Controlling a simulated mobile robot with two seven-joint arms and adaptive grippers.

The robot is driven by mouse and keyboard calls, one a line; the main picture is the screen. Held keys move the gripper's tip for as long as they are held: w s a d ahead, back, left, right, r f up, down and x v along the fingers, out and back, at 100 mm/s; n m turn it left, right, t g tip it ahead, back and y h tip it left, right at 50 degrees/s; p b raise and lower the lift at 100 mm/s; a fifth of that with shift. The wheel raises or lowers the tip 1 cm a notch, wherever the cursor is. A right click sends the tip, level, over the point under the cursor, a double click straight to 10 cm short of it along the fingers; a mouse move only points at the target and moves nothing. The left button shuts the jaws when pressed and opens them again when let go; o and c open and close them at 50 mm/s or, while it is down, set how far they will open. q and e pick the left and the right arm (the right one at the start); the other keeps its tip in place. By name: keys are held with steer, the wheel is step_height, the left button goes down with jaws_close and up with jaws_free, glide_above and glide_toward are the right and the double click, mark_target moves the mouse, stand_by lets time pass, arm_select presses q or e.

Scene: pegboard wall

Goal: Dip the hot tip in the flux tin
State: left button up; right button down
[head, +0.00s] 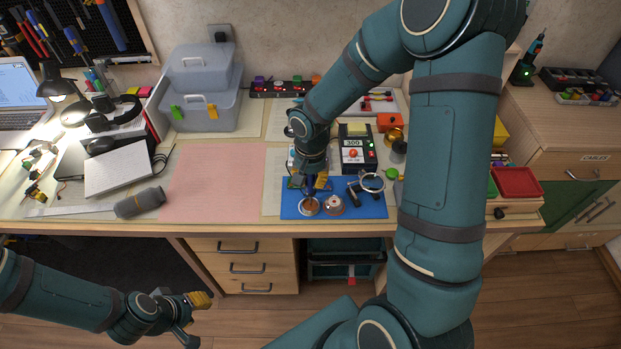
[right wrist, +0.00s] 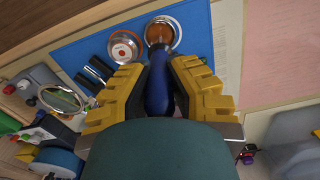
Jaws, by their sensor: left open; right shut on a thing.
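My right gripper (head: 318,184) is shut on a soldering iron with a blue handle (right wrist: 158,92), held pointing down over the blue mat (head: 368,209). The open flux tin (head: 309,207), with brown flux inside, sits on the mat right below the iron. In the right wrist view the iron's front end overlaps the tin (right wrist: 176,37). The tip is hidden, so I cannot tell whether it touches the flux. A round lid-like tin (head: 333,205) with a reddish centre lies just right of the flux tin. My left gripper (head: 197,303) is open and empty, low in front of the desk.
A soldering station (head: 357,153) with a lit display stands behind the mat. A magnifier stand (head: 372,183) is on the mat's right side. The pink sheet (head: 215,185) to the left is clear. A grey rolled item (head: 139,203) lies near the front edge.

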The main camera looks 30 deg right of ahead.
steer(key=shift+r+p, duration=1.65)
steer(key=shift+r, duration=0.85)
